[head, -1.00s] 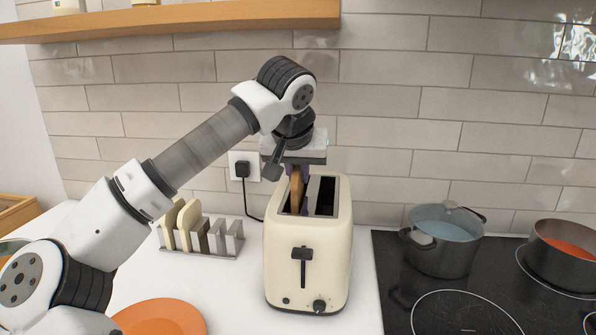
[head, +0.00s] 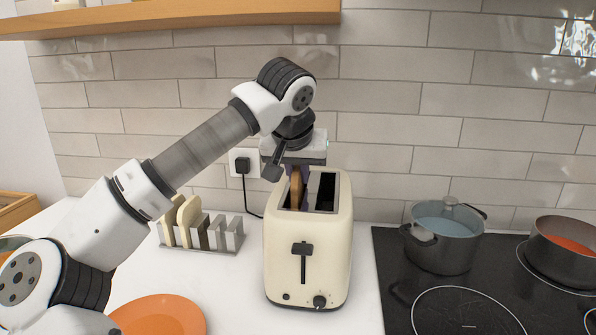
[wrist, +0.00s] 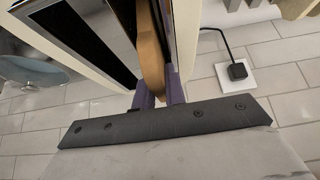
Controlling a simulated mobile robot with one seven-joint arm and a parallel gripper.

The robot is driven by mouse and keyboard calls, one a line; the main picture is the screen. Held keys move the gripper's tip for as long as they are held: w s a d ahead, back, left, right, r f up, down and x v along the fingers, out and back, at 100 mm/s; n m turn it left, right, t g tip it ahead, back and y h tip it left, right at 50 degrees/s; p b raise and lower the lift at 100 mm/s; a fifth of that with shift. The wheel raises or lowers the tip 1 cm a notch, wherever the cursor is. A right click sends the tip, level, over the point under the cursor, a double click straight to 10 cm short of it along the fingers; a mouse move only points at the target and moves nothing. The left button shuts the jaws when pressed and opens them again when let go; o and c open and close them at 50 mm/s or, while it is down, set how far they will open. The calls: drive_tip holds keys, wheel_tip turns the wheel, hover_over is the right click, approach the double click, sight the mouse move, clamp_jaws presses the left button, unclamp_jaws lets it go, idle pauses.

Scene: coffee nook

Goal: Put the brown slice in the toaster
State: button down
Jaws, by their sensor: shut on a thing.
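The cream toaster (head: 308,262) stands on the white counter with two long slots on top. The brown slice (head: 296,188) is upright and partly down in the left slot, its upper part showing above the rim. My gripper (head: 297,172) is above that slot, pointing down and shut on the slice. In the wrist view the slice (wrist: 150,52) runs between the purple fingers of my gripper (wrist: 159,92) into the slot of the toaster (wrist: 187,38). The right slot is empty. The slice's lower part is hidden inside the toaster.
A metal rack (head: 213,242) with pale slices (head: 187,216) stands left of the toaster. An orange plate (head: 160,318) lies in front. A black hob (head: 460,285) with two pots is on the right. A plug (head: 243,165) and cord are behind.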

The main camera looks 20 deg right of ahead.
drive_tip(key=shift+f, duration=0.2)
drive_tip(key=c, duration=1.4)
unclamp_jaws()
drive_tip(key=shift+o, duration=0.2)
drive_tip(key=v, duration=1.4)
drive_tip(key=shift+b, duration=0.45)
drive_tip(key=shift+f, duration=0.1)
